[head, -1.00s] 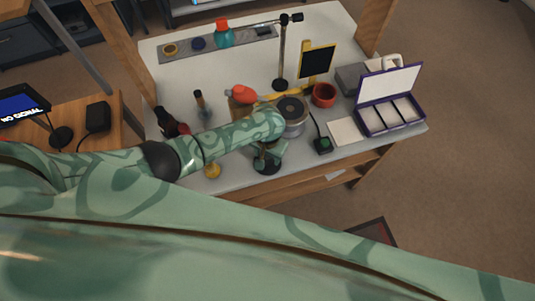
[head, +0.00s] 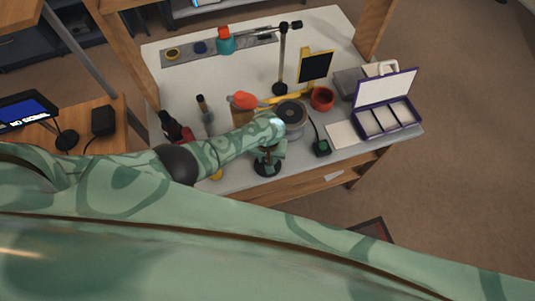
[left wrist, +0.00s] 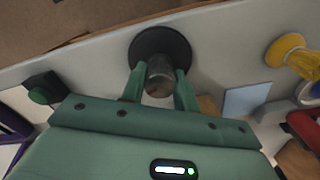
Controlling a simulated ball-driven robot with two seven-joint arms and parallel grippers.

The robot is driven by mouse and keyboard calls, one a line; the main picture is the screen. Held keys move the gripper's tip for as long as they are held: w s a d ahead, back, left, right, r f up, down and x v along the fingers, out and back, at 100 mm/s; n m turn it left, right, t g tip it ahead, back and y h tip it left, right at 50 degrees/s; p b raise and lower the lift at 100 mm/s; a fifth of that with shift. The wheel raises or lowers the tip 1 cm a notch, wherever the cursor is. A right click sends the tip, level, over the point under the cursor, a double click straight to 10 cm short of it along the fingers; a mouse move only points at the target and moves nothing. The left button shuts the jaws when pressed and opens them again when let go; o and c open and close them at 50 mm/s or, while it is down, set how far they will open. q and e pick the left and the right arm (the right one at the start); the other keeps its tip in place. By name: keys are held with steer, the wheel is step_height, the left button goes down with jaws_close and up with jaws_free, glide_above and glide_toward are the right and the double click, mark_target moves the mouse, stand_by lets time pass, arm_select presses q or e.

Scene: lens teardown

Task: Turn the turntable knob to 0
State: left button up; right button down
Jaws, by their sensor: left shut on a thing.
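A black round base (head: 267,169) stands near the table's front edge, below the round grey turntable-like disc (head: 291,113). In the left wrist view, the black base (left wrist: 160,43) has a short greyish cylindrical knob (left wrist: 159,80) on it. My left gripper (head: 268,157) is over this base. In the left wrist view, the left gripper's two green fingers (left wrist: 160,92) are on either side of the knob and shut on it. Any scale or 0 mark cannot be made out. My right gripper is not in view.
A green-button box (head: 321,148) with a cable is right of the base. A red bowl (head: 321,98) and an open purple-edged case (head: 388,118) lie farther right. A stand with a black panel (head: 316,66) is behind.

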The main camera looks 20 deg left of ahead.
arm_select(q)
steer(key=n+p, duration=0.1)
steer(key=n, duration=0.2)
steer(key=shift+d+r, duration=0.1)
steer(key=n+p, duration=0.1)
steer(key=n, duration=0.2)
steer(key=shift+n, duration=0.3)
steer(key=n, duration=0.3)
steer(key=shift+n, duration=2.2)
steer(key=o, duration=1)
steer(key=shift+c, duration=0.2)
